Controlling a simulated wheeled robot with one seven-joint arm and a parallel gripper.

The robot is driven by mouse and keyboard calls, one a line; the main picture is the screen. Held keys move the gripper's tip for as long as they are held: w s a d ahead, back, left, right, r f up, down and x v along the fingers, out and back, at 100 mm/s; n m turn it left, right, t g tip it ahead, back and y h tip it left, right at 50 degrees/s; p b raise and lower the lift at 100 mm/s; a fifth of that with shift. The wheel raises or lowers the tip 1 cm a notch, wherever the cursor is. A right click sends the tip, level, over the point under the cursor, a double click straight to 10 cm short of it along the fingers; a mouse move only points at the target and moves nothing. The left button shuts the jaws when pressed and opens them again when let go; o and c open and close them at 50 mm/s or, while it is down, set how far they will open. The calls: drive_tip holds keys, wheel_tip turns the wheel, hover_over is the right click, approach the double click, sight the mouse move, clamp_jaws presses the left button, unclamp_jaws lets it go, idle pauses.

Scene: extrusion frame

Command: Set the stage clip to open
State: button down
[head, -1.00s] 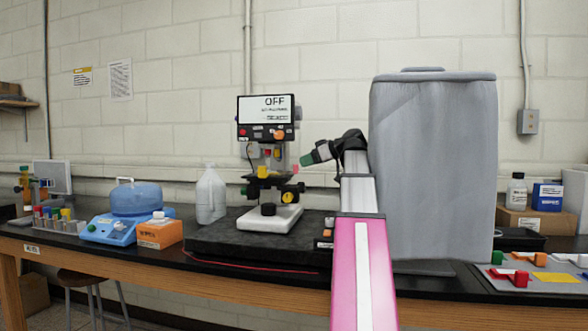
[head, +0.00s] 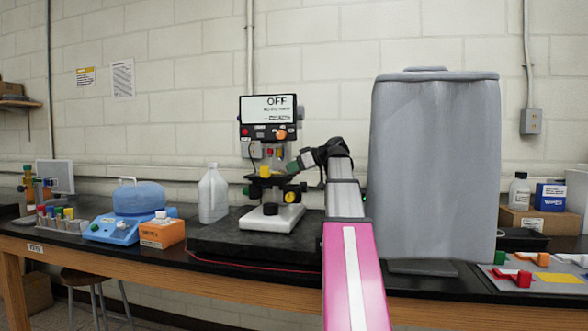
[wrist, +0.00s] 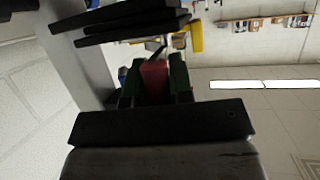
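The microscope (head: 273,215) stands on a dark slab, with its black stage (head: 262,189) at mid-height. A small yellow part (head: 265,172) on the stage may be the stage clip; its setting is too small to read. A yellow bent piece (wrist: 195,37) also shows ahead in the wrist view. My gripper (head: 292,166) is just right of the stage, pointing left; contact cannot be told. In the wrist view, my gripper's dark green fingers (wrist: 155,70) flank a red block (wrist: 154,83). Whether the block is held or part of the gripper is unclear.
A display reading OFF (head: 268,108) is above the microscope. A tall grey covered object (head: 434,170) stands close right of my arm. A white jug (head: 212,195), an orange box (head: 161,233) and a blue bath (head: 139,200) are to the left.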

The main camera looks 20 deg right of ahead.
drive_tip(key=shift+s+m+t, duration=0.15)
drive_tip(key=shift+m+t, duration=0.15)
drive_tip(key=shift+s+a+m+t+h, duration=0.15)
drive_tip(key=shift+m+t+h, duration=0.2)
drive_tip(key=shift+m+h, duration=0.2)
drive_tip(key=shift+s+a+m+t+h, duration=0.15)
drive_tip(key=shift+m+t+h, duration=0.25)
drive_tip(key=shift+h, duration=0.25)
drive_tip(key=m+h, duration=0.1)
drive_tip(key=h, duration=0.1)
drive_tip(key=m+t, duration=0.1)
drive_tip(key=shift+s+a+m+h, duration=0.2)
drive_tip(key=shift+a+m+h, duration=0.05)
drive_tip(key=shift+m+h, duration=0.15)
drive_tip(key=m+h, duration=0.1)
drive_tip(key=h, duration=0.1)
drive_tip(key=m+t+h, duration=0.1)
drive_tip(key=m+h, duration=0.1)
drive_tip(key=shift+s+a+m, duration=0.1)
drive_tip(key=shift+a+m, duration=0.15)
drive_tip(key=shift+a, duration=0.1)
drive_tip(key=shift+a+m+g+h, duration=0.15)
drive_tip(key=shift+m+h, duration=0.6)
drive_tip(key=shift+h, duration=0.15)
drive_tip(key=shift+a+m+g+h, duration=0.1)
drive_tip(key=shift+a+m+h, duration=0.05)
drive_tip(key=shift+m+h, duration=0.7)
drive_tip(key=shift+h, duration=0.35)
drive_tip(key=c, duration=1)
unclamp_jaws()
